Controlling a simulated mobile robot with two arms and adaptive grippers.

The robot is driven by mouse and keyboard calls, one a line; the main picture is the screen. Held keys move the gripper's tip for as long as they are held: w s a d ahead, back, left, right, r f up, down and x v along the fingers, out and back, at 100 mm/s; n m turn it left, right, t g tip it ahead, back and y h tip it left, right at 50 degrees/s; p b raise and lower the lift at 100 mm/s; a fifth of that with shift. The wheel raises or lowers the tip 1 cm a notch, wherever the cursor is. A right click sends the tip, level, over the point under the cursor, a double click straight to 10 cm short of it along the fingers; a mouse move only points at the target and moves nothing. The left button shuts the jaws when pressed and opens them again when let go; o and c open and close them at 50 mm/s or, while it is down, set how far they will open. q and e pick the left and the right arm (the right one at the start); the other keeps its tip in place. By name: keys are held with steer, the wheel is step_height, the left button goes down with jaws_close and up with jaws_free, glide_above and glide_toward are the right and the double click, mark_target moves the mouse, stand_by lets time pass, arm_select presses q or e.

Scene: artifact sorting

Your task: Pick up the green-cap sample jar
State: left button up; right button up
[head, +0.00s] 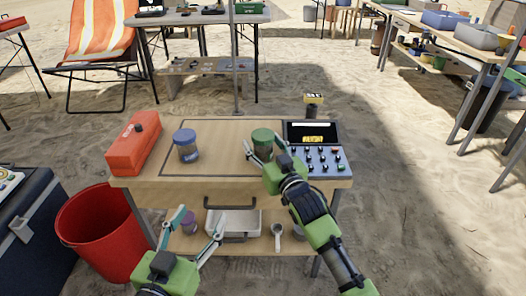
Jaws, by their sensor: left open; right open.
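The green-cap sample jar (262,138) stands upright on the wooden cart's top (222,130), right of the middle. My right gripper (262,155) is open at the jar's near side; its fingers partly cover the jar's lower body, and I cannot tell whether they touch it. My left gripper (196,232) is open and empty, low in front of the cart's near edge. A blue-cap jar (186,148) stands upright on the left part of the top.
A red-orange box (134,142) sits at the top's left end and a keypad device (316,158) at its right. A red bucket (98,240) stands on the sand at left. The lower shelf holds a white tray (243,219). The top's middle is clear.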

steer(key=shift+c, duration=0.4)
steer(key=c, duration=1.2)
steer(key=shift+c, duration=0.2)
steer(key=shift+r, duration=0.15)
